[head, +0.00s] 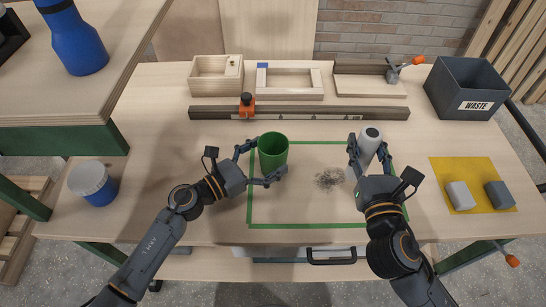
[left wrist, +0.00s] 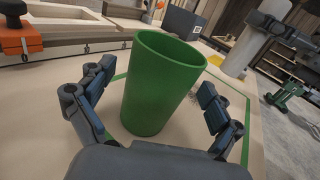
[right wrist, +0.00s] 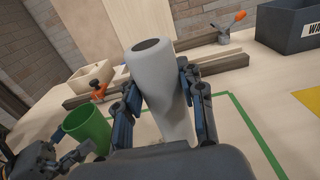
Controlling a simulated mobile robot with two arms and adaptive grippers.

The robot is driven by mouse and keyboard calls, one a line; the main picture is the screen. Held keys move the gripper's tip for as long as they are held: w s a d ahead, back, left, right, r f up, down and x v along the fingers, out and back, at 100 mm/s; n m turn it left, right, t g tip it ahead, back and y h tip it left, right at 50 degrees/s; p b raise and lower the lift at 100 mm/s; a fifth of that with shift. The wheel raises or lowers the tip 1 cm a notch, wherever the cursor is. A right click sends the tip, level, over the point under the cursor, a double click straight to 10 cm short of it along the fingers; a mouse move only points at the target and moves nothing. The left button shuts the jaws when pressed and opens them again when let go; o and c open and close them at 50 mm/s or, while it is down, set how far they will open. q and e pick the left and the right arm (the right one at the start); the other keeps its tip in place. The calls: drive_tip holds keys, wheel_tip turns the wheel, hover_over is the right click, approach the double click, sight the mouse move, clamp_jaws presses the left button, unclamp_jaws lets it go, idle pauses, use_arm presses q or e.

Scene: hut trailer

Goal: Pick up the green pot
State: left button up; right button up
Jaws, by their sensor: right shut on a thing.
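The green pot (head: 273,152) stands upright on the workbench at the left edge of the green outlined rectangle. My left gripper (head: 256,163) is open, with one finger on either side of the pot. In the left wrist view the pot (left wrist: 160,85) is between the fingers, with a gap at the right finger. The pot also shows at lower left in the right wrist view (right wrist: 88,128). My right gripper (head: 370,154) is shut on a white-grey cylinder (right wrist: 158,85) with a dark top, at the right part of the rectangle.
A dark pile of specks (head: 329,179) lies between the grippers. A wooden rail (head: 310,113) with an orange clamp (head: 247,104) runs behind. A waste bin (head: 470,88) stands back right. A yellow mat (head: 480,170) bears two blocks.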

use_arm(q)
drive_tip(key=c, duration=1.2)
drive_tip(key=shift+r, duration=0.15)
wheel_tip(320, 180, up, 10)
drive_tip(key=shift+f, duration=0.1)
drive_tip(key=shift+f, duration=4.45)
drive_tip(key=shift+f, duration=0.1)
drive_tip(key=shift+f, duration=0.3)
drive_tip(key=shift+f, duration=0.15)
